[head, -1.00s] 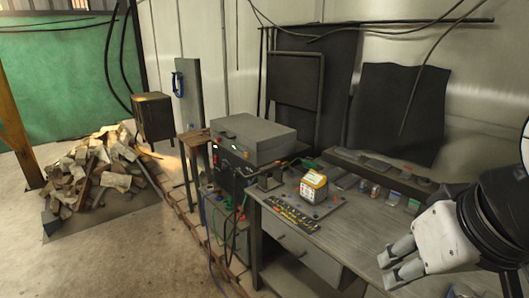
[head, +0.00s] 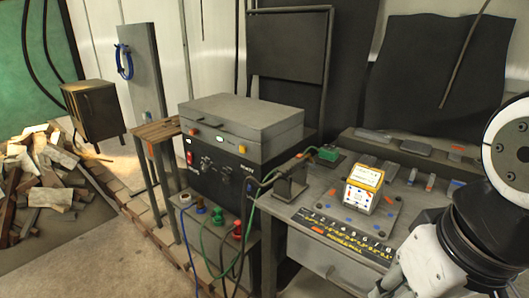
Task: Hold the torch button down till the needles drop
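My gripper (head: 388,286) is at the bottom right, a pale grey hand whose fingers are mostly cut off by the lower edge. It is apart from everything on the bench, and I cannot see whether it is open or shut. A black power unit (head: 215,172) stands left of the bench, with knobs, a red switch and small lights on its front. I cannot make out any needles. Cables run from it to a dark stand (head: 289,187) on the bench edge. A green-topped piece (head: 325,155) lies behind the stand. I cannot tell which part is the torch button.
A yellow and white box (head: 363,189) stands on a plate on the bench (head: 322,258). A numbered strip (head: 342,240) lies along the front. Hanging cables (head: 202,238) crowd the space below the power unit.

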